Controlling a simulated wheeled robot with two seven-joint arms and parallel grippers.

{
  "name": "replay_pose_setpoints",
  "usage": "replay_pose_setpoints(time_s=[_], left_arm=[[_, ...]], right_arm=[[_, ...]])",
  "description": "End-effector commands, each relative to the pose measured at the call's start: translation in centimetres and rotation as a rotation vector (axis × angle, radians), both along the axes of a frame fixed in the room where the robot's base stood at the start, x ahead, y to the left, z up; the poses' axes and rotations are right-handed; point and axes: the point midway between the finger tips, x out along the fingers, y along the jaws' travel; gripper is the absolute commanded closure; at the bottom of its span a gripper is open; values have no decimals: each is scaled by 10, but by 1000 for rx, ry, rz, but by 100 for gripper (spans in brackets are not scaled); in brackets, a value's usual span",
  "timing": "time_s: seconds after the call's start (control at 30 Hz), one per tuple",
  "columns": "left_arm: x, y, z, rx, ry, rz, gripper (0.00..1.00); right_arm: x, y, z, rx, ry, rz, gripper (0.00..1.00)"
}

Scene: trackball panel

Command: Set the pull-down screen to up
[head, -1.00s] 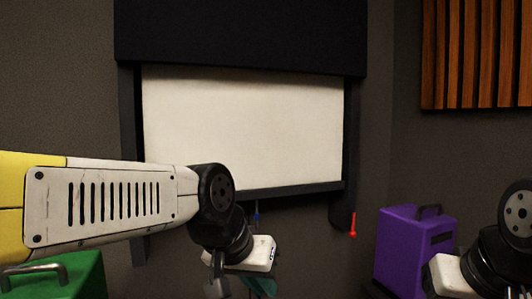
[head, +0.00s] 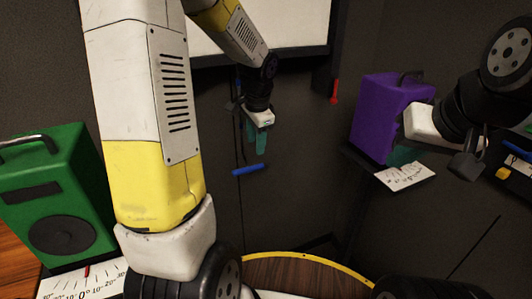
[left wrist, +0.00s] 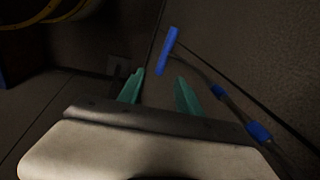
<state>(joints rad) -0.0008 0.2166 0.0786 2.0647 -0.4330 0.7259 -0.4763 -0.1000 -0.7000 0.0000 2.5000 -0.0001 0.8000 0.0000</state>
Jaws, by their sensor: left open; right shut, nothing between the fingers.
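The white screen (head: 300,25) is pulled down, and its dark bottom bar (head: 305,53) shows near the top of the head view. A thin rod hangs below the bar, with a blue crosswise handle (head: 250,171) at its lower end. In the left wrist view the handle (left wrist: 167,50) lies just beyond the fingertips, and the rod with blue bands runs to the lower right. My left gripper (head: 255,152) is open with teal fingers, above and close to the handle; contact cannot be told. My right gripper (head: 403,157) is shut and empty at the right.
A red-tipped part (head: 335,92) hangs at the screen frame's right side. A purple speaker (head: 385,120) stands on a shelf by a white card (head: 405,176). The wall around the handle looks clear.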

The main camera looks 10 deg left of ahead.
Motion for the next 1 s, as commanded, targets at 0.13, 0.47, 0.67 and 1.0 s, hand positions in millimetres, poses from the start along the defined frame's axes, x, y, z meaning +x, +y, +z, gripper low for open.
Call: replay_pose_setpoints(time_s=[0.13, 0.47, 0.67, 1.0], left_arm=[[17, 1, -27, 31, 40, -78, 59], [24, 5, -66, 39, 52, -100, 59], [29, 8, -95, 40, 51, -99, 59], [32, 10, -110, 38, 47, -98, 59]], right_arm=[[0, 0, 0, 0, 0, 0, 100], [0, 0, 0, 0, 0, 0, 100], [0, 0, 0, 0, 0, 0, 100], [0, 0, 0, 0, 0, 0, 100]])
